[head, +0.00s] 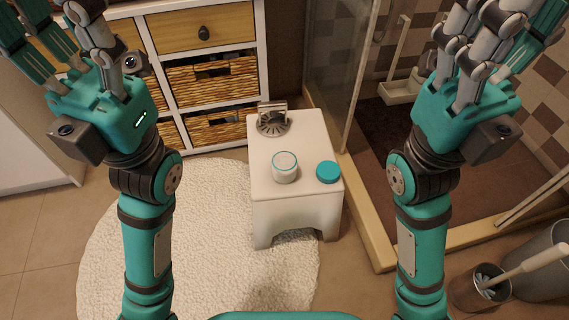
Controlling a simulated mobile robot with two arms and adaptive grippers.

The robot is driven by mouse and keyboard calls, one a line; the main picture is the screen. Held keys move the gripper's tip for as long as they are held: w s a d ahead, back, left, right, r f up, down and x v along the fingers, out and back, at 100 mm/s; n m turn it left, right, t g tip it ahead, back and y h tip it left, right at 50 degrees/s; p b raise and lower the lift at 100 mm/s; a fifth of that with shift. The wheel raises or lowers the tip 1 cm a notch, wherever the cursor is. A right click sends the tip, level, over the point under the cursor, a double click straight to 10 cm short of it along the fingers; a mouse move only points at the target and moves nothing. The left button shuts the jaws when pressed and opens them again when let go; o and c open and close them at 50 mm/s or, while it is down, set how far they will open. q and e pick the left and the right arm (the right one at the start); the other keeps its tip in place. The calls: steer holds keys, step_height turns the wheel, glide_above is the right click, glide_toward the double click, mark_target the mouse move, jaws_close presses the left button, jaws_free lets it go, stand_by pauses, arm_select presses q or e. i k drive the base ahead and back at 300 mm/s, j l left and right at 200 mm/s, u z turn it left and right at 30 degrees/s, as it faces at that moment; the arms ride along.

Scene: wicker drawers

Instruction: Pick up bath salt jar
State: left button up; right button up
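A small white stool (262,145) stands in the middle of the head view. On it are a white cylinder with a teal ring on its top (285,168) and, to its right, a low round container with a teal lid (327,171). I cannot tell for certain which of these is the bath salt jar; no label is readable. My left gripper (75,45) is at the upper left and my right gripper (500,45) at the upper right. Both have spread fingers, look open and empty, and are apart from the stool. Their fingertips are partly cut off.
A metal object (272,122) sits on the stool's back end. A cabinet with wicker drawers (211,80) stands behind. A round white rug (205,240) lies left of the stool. A shower enclosure with a raised edge (365,215) is right. A brush holder (475,288) stands lower right.

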mark_target(283, 165)
steer(key=l+u, duration=0.25)
steer(key=l, duration=0.45)
steer(key=i+l+u, duration=0.1)
steer(key=l+u, duration=0.15)
steer(key=l, duration=0.5)
